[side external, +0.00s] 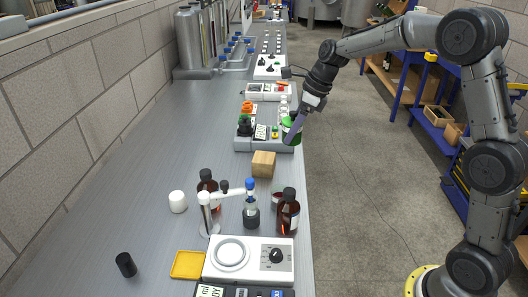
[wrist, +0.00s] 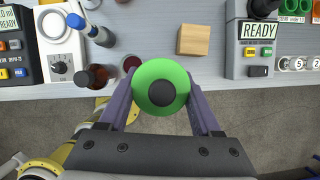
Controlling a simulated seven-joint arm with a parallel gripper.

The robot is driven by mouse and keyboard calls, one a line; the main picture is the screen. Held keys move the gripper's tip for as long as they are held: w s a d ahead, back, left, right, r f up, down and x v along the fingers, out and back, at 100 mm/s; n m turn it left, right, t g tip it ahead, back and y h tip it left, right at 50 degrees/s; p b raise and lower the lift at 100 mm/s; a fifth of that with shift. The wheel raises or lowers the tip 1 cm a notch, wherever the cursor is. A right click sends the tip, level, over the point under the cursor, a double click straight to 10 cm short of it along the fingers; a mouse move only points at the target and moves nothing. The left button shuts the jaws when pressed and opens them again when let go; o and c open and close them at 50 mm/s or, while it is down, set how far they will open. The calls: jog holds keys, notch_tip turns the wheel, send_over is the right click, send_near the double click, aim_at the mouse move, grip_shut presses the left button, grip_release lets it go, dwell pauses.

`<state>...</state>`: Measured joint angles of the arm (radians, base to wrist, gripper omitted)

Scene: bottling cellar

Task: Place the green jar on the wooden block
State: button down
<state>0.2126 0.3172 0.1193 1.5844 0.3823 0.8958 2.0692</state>
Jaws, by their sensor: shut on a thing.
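The green jar (wrist: 160,72), seen from above with a round green top and dark centre, is held between the purple fingers of my gripper (wrist: 161,86). In the side view the jar (side external: 291,131) is at the right edge of the bench, by the grey console, partly covered by my gripper (side external: 295,128). The wooden block (side external: 263,164), a plain light-brown cube, stands on the bench nearer the side camera than the jar, with a bare top. In the wrist view the block (wrist: 194,40) lies above and slightly right of the jar, apart from it.
A grey console (side external: 262,143) with a READY display stands beyond the block. Brown bottles (side external: 288,212), a hotplate (side external: 249,260), a white cup (side external: 178,201) and a yellow tray (side external: 187,264) stand nearer the side camera. The bench left of the block is clear.

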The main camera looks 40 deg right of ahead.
jog(key=w+f, duration=0.2)
jog(key=w, duration=0.1)
jog(key=w+f, duration=0.3)
jog(key=w, duration=0.1)
jog(key=w+f, duration=0.3)
jog(key=w, duration=0.1)
jog(key=shift+w+d, duration=0.15)
jog(key=shift+d, duration=0.25)
jog(key=shift+w+f, duration=0.5)
jog(key=shift+f, duration=1.6)
jog(key=shift+c, duration=0.5)
grip_release()
jog(key=shift+r, duration=0.1)
jog(key=v, duration=1.2)
jog(key=shift+s, duration=0.2)
